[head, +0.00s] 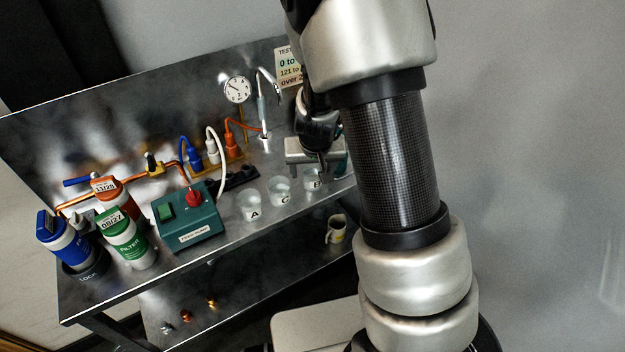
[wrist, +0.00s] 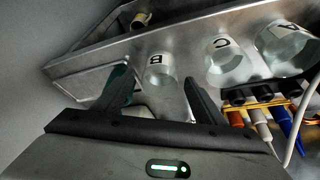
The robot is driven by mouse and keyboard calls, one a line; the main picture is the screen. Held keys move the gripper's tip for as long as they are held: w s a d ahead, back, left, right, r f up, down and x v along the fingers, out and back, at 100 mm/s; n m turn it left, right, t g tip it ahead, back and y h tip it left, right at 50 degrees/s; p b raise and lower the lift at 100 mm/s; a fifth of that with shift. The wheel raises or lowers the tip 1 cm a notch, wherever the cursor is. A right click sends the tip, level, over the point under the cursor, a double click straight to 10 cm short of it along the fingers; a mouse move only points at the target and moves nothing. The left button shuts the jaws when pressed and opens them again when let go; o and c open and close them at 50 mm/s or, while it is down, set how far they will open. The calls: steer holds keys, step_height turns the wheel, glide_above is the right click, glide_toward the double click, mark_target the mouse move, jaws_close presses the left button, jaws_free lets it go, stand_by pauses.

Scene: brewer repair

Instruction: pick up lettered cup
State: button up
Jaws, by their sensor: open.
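Three clear lettered cups stand in a row on the metal bench: cup A (head: 250,207), cup C (head: 280,190) and cup B (head: 312,180). In the wrist view cup B (wrist: 160,70) is nearest the jaws, with cup C (wrist: 224,62) and cup A (wrist: 287,45) to its right. My gripper (wrist: 158,80) is open, its two dark fingers pointing toward cup B, one on each side of it in the picture. I cannot tell how far the fingertips are from the cup. In the head view my gripper (head: 318,158) hangs above cup B and is partly hidden by my arm.
A tap (head: 265,115) and gauge (head: 238,90) rise behind. A mug (head: 337,229) sits on the lower shelf.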

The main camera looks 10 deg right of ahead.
steer(key=x, duration=0.2)
steer(key=shift+w+f, duration=0.1)
steer(key=shift+f, duration=0.25)
steer(key=c, duration=1.2)
steer(key=shift+o, duration=0.2)
steer(key=shift+r, duration=0.15)
